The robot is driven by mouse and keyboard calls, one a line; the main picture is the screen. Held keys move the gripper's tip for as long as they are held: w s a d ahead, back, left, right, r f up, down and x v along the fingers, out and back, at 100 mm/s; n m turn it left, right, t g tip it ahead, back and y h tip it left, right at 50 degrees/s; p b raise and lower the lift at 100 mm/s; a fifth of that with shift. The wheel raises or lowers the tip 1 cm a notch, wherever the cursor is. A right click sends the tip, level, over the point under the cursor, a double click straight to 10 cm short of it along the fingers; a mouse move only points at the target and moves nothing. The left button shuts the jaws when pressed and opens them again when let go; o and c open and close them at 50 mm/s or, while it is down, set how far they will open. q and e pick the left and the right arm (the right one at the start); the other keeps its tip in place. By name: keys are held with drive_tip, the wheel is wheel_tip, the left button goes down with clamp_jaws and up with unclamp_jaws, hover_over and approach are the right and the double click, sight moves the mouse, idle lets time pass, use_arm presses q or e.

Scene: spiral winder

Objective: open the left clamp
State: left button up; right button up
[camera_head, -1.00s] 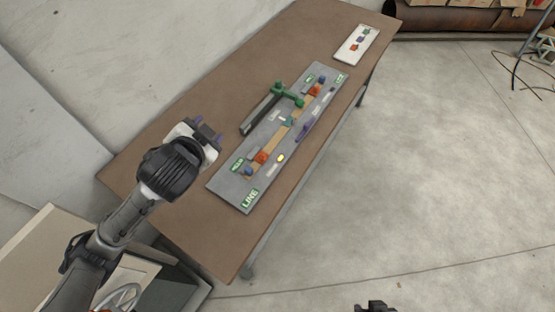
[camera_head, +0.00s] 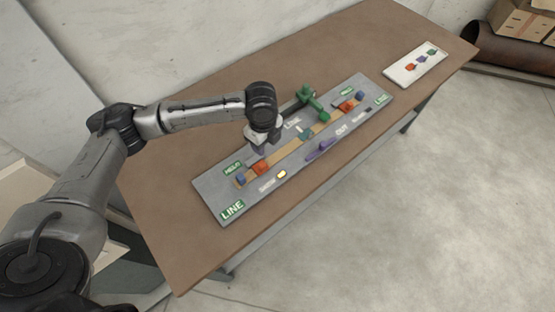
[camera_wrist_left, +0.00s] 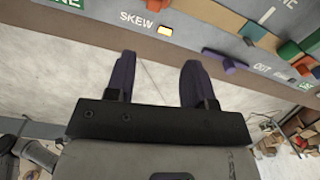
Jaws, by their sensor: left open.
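The grey winder board (camera_head: 217,193) lies on the brown table with a tan strip along it. At its left end are an orange block (camera_head: 261,168) and a blue block (camera_head: 241,179) by a green HELD label; I cannot tell for sure which part is the left clamp. My left gripper (camera_head: 259,150) is above the board just behind the orange block, partly covering that area. In the left wrist view its purple fingers (camera_wrist_left: 156,70) are apart with nothing between them. The board (camera_wrist_left: 115,20) crosses the top of that view. My right gripper is not in view.
A green arm (camera_head: 311,101) stands at the board's back edge, and a purple lever (camera_head: 320,150) at its front. Orange and blue blocks (camera_head: 347,105) sit at the right end. A white card (camera_head: 414,68) lies far right. The table front is clear.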

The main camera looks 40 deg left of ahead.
sight(264, 167)
use_arm(q)
drive_tip(key=f, duration=0.4)
drive_tip(key=f+m+b, duration=0.1)
drive_tip(key=f, duration=0.4)
drive_tip(key=s+f+m+b, duration=0.1)
drive_tip(key=f, duration=0.4)
drive_tip(key=shift+a, duration=0.15)
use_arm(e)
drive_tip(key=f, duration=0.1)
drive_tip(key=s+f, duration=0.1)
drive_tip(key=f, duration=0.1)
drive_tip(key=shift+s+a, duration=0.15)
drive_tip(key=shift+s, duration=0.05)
use_arm(q)
drive_tip(key=shift+c, duration=0.5)
clamp_jaws()
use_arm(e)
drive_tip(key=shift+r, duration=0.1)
